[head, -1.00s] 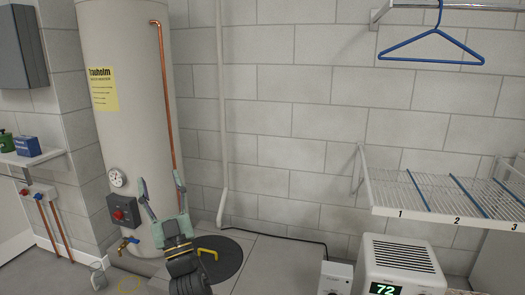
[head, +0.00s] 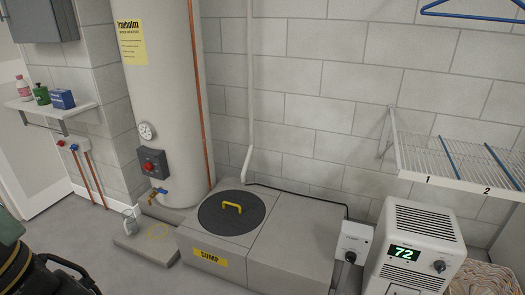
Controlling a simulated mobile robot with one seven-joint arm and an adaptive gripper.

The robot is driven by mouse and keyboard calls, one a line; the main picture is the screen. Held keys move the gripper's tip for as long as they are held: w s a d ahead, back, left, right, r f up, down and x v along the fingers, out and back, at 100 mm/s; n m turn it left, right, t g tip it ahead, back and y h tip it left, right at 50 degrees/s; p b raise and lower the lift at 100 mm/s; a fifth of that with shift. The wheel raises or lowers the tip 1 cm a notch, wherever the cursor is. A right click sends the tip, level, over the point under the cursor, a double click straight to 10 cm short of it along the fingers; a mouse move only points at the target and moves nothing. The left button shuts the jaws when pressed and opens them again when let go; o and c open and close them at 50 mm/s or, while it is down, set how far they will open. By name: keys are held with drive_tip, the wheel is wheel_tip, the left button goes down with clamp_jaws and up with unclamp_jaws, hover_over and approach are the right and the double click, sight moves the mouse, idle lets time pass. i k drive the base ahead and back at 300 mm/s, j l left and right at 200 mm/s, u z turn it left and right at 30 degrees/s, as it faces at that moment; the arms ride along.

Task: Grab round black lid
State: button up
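A yellow SUMP label (head: 210,259) is on the box's front. My gripper (head: 50,272) seems to be the dark shape with a thin yellow band, cut off at the lower left corner, well apart from the lid. Its fingertips are not clear, and I cannot tell whether it is open. Nothing is seen touching the lid or its handle.
A tall water heater (head: 160,90) with a copper pipe stands behind the lid. A white unit reading 72 (head: 425,225) and a white outlet box (head: 353,243) stand right of the sump box. A wire shelf (head: 455,160) juts out at right. A small clear jug (head: 130,218) stands at left.

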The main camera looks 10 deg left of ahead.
sight(231, 213)
drive_tip(key=i+j+z, duration=0.25)
drive_tip(key=i+j, duration=0.25)
drive_tip(key=j, duration=0.15)
drive_tip(key=i+j+z, duration=0.15)
drive_tip(key=j, duration=0.25)
drive_tip(key=i+j+z, duration=0.15)
drive_tip(key=i+j, duration=0.15)
drive_tip(key=i+j+z, duration=0.1)
drive_tip(key=j, duration=0.4)
drive_tip(key=i+j+z, duration=0.15)
drive_tip(key=j, duration=0.25)
drive_tip(key=i+j+z, duration=0.15)
drive_tip(key=j, duration=0.3)
drive_tip(key=i+j+z, duration=0.1)
drive_tip(key=i+j, duration=0.15)
drive_tip(key=j, duration=0.25)
